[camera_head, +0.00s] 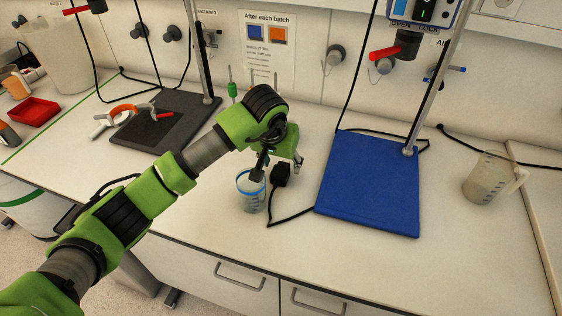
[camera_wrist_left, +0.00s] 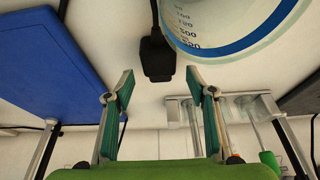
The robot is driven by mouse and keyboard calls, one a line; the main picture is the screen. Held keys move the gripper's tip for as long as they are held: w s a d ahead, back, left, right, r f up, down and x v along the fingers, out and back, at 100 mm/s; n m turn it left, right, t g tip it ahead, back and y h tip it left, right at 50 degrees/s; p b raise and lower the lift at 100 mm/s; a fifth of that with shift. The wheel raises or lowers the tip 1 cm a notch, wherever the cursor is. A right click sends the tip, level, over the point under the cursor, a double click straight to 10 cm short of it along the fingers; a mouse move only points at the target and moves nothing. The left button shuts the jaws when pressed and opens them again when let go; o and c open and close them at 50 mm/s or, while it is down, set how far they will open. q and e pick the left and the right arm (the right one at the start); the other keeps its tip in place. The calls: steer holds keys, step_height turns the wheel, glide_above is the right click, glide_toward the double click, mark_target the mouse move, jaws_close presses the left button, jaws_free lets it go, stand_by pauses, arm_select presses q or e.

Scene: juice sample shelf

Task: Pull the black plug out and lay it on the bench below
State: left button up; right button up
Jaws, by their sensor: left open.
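The black plug (camera_head: 281,174) appears to lie on the white bench (camera_head: 330,262) beside a clear beaker with a blue rim (camera_head: 251,201), its cord running toward the bench front. My left gripper (camera_head: 278,167) is open and empty, just above and behind the plug. In the left wrist view the plug (camera_wrist_left: 157,57) shows just beyond the gap between the open fingertips (camera_wrist_left: 159,74), and neither finger visibly touches it. The gripper partly covers the plug's surroundings in the head view. My right gripper is not in view.
A blue stand base (camera_head: 370,185) with a metal post is to the right. A jug (camera_head: 492,178) stands far right. Wall fittings, including a hook (camera_head: 335,56), line the back. The front right bench is clear.

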arm_select(q)
steer(key=shift+r, duration=0.1)
steer(key=v, duration=1.1)
steer(key=shift+s+r, duration=0.15)
steer(key=shift+r, duration=0.2)
steer(key=shift+a, duration=0.1)
